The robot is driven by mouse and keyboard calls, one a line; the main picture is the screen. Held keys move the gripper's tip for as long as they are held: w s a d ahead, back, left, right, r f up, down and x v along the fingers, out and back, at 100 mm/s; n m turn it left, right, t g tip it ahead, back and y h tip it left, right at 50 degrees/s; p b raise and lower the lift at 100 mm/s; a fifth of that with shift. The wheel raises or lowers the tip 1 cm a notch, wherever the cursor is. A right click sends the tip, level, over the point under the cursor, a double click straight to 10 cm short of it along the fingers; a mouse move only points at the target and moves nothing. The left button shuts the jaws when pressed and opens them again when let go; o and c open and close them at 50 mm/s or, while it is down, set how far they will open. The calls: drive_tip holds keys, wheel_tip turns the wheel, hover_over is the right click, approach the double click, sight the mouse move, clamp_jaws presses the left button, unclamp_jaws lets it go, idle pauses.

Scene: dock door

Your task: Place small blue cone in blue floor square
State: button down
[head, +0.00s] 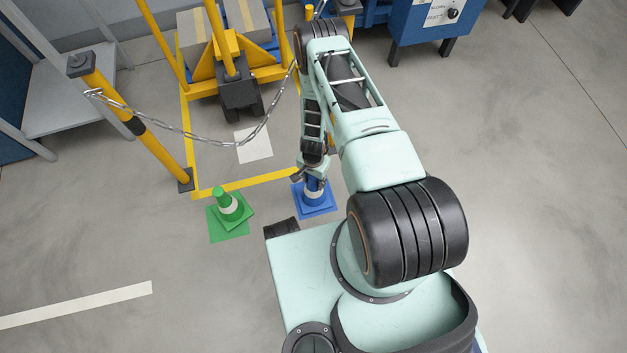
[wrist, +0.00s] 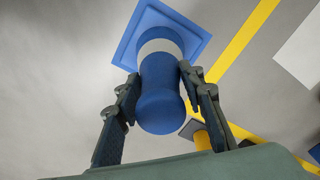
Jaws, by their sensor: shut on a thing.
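The small blue cone (head: 313,188) with a white band is upright at the blue floor square (head: 321,212), just outside the yellow floor line. My gripper (head: 314,174) is above it, shut on its upper part. In the wrist view the fingers of my gripper (wrist: 159,82) press on both sides of the cone (wrist: 161,105). Its wide square base points away from the camera. In the head view the base lies over the floor square and hides part of it. I cannot tell whether the base touches the floor.
A green cone (head: 229,202) stands on a green floor square (head: 229,232) to the left. A yellow post (head: 135,125) holds a chain (head: 205,138) that sags across the yellow-lined area. A white floor patch (head: 253,145) lies inside it. Floor at the right is clear.

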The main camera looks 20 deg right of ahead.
drive_tip(key=shift+f, duration=0.2)
drive_tip(key=c, duration=1.3)
unclamp_jaws()
drive_tip(key=shift+r, duration=0.1)
drive_tip(key=shift+o, duration=0.2)
drive_tip(key=shift+r, duration=0.1)
wheel_tip(320, 180, up, 12)
drive_tip(key=p, duration=0.3)
drive_tip(key=shift+p, duration=0.35)
